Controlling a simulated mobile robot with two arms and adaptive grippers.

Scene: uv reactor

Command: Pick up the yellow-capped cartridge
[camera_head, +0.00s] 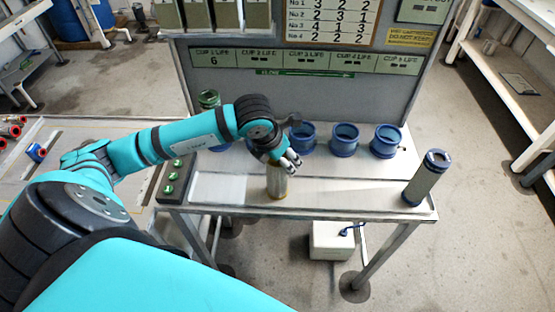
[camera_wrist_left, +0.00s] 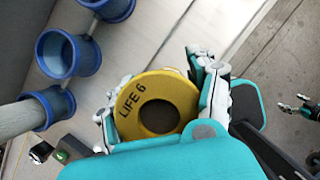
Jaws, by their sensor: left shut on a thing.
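The yellow-capped cartridge (camera_head: 277,184) is upright over the front of the bench in the head view. Its yellow ring cap, marked LIFE 6, fills the middle of the left wrist view (camera_wrist_left: 131,121). My left gripper (camera_head: 289,161) is shut around its upper end, with one finger on each side of the cap in the left wrist view (camera_wrist_left: 158,105). I cannot tell whether the cartridge's base touches the bench. My right gripper (camera_wrist_left: 297,106) shows small at the right edge of the left wrist view, its fingers apart and empty.
Several blue cups (camera_head: 386,141) stand in a row along the back of the bench (camera_head: 345,192). A blue-capped grey cartridge (camera_head: 428,178) stands at its right end. A button box (camera_head: 171,180) sits at the left end.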

